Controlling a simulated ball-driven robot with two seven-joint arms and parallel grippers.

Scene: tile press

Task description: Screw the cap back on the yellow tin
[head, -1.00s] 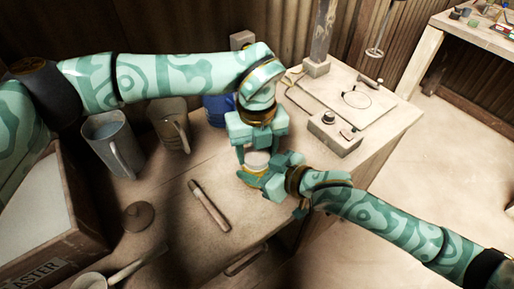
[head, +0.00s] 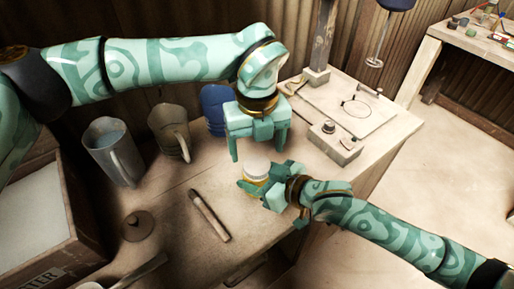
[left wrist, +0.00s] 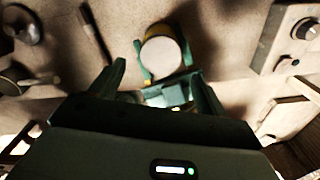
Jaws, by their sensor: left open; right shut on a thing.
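The yellow tin (head: 254,180) stands on the workbench, with a pale round cap (head: 256,167) on its top. The cap looks level; how tight it sits I cannot tell. My right gripper (head: 259,184) is shut on the tin from the right and covers part of its side. My left gripper (head: 257,154) is open and empty above the tin, its fingers pointing down and apart. In the left wrist view, the cap (left wrist: 161,58) shows as a pale disc beyond the open left fingers (left wrist: 160,70), with the right gripper's fingers beside the tin.
A chisel-like tool (head: 210,215) and a brown knobbed disc (head: 138,225) lie to the left. A grey jug (head: 112,150), a brown jug (head: 169,130) and a blue vessel (head: 217,108) stand behind. A small control box (head: 335,143) is at the right.

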